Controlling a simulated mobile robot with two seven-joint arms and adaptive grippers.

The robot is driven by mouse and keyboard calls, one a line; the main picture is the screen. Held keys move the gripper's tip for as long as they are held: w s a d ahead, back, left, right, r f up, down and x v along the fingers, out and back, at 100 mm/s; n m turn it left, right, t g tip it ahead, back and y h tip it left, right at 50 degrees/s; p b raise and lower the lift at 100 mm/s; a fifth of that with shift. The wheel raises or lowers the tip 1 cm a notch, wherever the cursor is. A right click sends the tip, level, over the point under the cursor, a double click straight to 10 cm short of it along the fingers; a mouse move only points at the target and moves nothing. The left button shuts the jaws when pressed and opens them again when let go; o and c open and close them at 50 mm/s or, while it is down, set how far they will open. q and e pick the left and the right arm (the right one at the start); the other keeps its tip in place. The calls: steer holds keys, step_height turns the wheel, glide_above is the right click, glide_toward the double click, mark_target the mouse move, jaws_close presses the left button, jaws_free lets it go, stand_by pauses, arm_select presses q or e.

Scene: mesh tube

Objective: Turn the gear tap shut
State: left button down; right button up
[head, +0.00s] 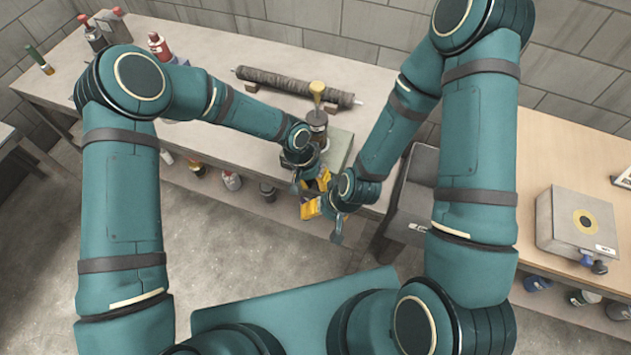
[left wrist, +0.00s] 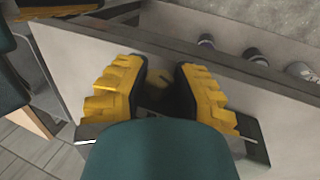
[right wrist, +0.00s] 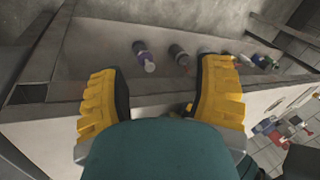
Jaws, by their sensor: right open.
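No part that I can surely name as the gear tap shows. A dark cylindrical container (head: 317,128) with a yellow top stands on the bench just behind my left wrist, which hides its lower part. My left gripper (head: 318,182) is near the bench's front edge. In the left wrist view its fingers (left wrist: 160,85) are apart, with something dark and unclear between them. My right gripper (head: 310,208) is just below and in front of the left one. In the right wrist view its fingers (right wrist: 160,90) are wide apart with nothing between them.
A dark roll (head: 295,85) lies on supports at the bench's back. Red-capped bottles (head: 158,45) stand at the bench's left. A grey-green plate (head: 340,148) lies beside the container. A wooden table (head: 560,150) on the right bears a pale box (head: 577,218). The floor is clear.

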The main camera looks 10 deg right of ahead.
arm_select(q)
steer(key=shift+f, duration=0.1)
arm_select(e)
steer(key=shift+f, duration=0.1)
arm_select(q)
steer(key=t+y+b, duration=0.1)
steer(key=y+b, duration=0.1)
steer(key=b, duration=0.1)
steer(key=t+y+b, duration=0.1)
steer(key=y+b, duration=0.1)
steer(key=b, duration=0.2)
steer(key=shift+s+d+f+t, duration=0.2)
steer(key=shift+t, duration=0.2)
steer(key=shift+r+t+y+b, duration=0.15)
steer(key=shift+t+y+b, duration=0.45)
steer(key=shift+y+b, duration=0.5)
arm_select(e)
step_height(320, 180, down, 9)
steer(key=s, duration=0.1)
steer(key=shift+s+a+f+g, duration=0.15)
steer(key=shift+s+g, duration=0.15)
steer(key=shift+s, duration=0.05)
arm_select(q)
steer(key=shift+a, duration=0.1)
steer(key=c, duration=0.7)
jaws_free()
steer(key=shift+c, duration=0.2)
steer(key=shift+r, duration=0.1)
step_height(320, 180, up, 10)
